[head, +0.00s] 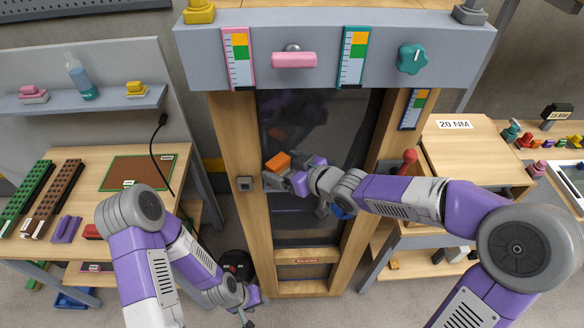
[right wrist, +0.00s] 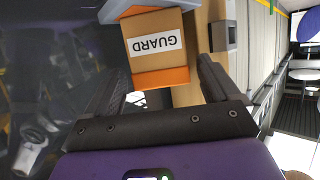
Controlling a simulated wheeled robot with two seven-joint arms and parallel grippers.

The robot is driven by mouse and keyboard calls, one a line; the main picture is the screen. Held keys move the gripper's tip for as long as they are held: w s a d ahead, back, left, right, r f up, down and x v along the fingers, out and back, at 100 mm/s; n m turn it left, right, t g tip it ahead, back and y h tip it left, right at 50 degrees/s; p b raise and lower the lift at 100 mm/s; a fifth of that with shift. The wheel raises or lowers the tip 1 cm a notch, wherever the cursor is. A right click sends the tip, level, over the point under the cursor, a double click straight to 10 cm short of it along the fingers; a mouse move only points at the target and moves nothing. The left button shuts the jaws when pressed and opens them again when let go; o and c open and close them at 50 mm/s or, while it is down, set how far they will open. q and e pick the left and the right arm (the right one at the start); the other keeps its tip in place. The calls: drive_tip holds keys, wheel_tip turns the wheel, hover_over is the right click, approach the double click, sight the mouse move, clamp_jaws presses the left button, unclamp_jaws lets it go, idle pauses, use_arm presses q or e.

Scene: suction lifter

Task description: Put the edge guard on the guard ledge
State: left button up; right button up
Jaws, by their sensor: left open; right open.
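The edge guard (head: 278,161) is an orange block at the left post of the wooden frame. In the right wrist view the edge guard (right wrist: 155,48) shows a white GUARD label, upside down. It lies against a grey-blue piece that looks like the guard ledge (right wrist: 150,7); how fully it is seated I cannot tell. My right gripper (head: 284,178) is open beside the guard. In its wrist view the open fingers stand either side of the guard's near end, with gaps visible. My left gripper (head: 250,308) is open and empty, low in front of the frame.
The dark glass pane (head: 315,110) fills the frame and reflects the orange block. A small grey box (head: 245,184) is on the left post. A red-knobbed lever (head: 408,158) stands right of the frame. Benches with parts stand left (head: 90,165) and right (head: 470,145).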

drive_tip(key=shift+d+r, duration=0.15)
drive_tip(key=shift+r, duration=0.2)
drive_tip(key=p+v, duration=0.6)
drive_tip(key=v, duration=0.5)
wheel_tip(320, 180, down, 22)
drive_tip(key=s+d+m+g+h, duration=0.1)
drive_tip(key=s+m+g+h, duration=0.2)
drive_tip(key=m, duration=0.5)
drive_tip(key=s+d+f+m+g+h, duration=0.1)
drive_tip(key=s+f+g, duration=0.5)
drive_tip(key=s+f, duration=0.7)
drive_tip(key=m+h, duration=0.1)
drive_tip(key=m, duration=0.1)
drive_tip(key=shift+f+m, duration=0.3)
drive_tip(key=shift+f, duration=0.05)
drive_tip(key=shift+d, duration=0.15)
wheel_tip(320, 180, down, 12)
drive_tip(key=b, duration=1.1)
drive_tip(key=shift+r, duration=0.2)
